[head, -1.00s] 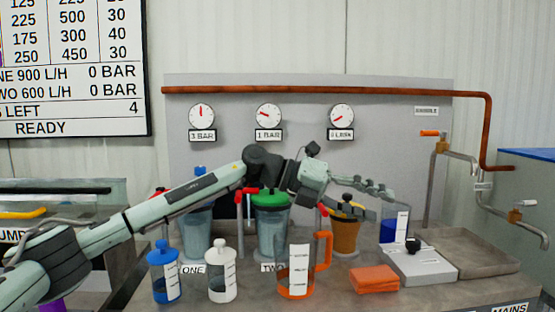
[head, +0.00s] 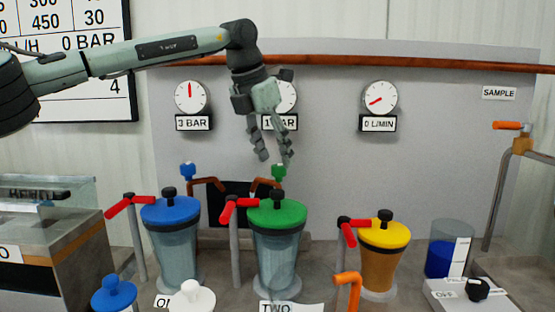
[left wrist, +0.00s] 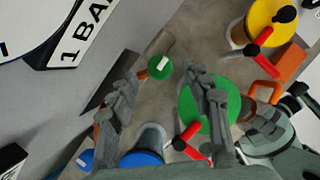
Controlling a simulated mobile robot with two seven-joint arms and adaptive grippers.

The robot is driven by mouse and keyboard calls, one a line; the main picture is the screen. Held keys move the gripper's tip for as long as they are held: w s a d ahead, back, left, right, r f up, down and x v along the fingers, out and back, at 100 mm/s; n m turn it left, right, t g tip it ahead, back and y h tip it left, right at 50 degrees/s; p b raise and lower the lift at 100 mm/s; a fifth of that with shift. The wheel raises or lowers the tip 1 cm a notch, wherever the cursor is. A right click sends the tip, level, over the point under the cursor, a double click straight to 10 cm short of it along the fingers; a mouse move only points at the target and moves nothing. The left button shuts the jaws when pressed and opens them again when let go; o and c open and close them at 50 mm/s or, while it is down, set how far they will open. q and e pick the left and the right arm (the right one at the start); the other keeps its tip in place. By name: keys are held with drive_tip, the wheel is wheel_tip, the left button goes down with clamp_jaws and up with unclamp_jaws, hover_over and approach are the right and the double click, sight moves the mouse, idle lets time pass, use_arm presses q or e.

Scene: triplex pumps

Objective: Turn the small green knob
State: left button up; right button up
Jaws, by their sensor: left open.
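The small green knob (head: 278,171) sits on a copper pipe behind the green-lidded pump TWO. In the left wrist view the small green knob (left wrist: 159,67) is a green disc with a white mark, seen between my fingers. My left gripper (head: 276,158) is open, pointing down just above the knob in the head view, with nothing between its fingers. Its two fingers (left wrist: 162,78) also show in the left wrist view. Whether they touch the knob I cannot tell.
The large green lid (head: 277,214) with a red lever (head: 238,206) stands in front of the knob. A blue-lidded pump (head: 170,212) is to the left, with a small blue knob (head: 187,171) behind it. A yellow-lidded pump (head: 385,236) is right. The gauge panel (head: 335,170) stands behind.

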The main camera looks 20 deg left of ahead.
sight(279, 173)
use_arm(q)
drive_tip(key=shift+x, duration=1.25)
use_arm(e)
drive_tip(key=shift+s+f, duration=0.2)
drive_tip(key=shift+f, duration=0.25)
use_arm(q)
clamp_jaws()
use_arm(e)
drive_tip(key=shift+f, duration=0.1)
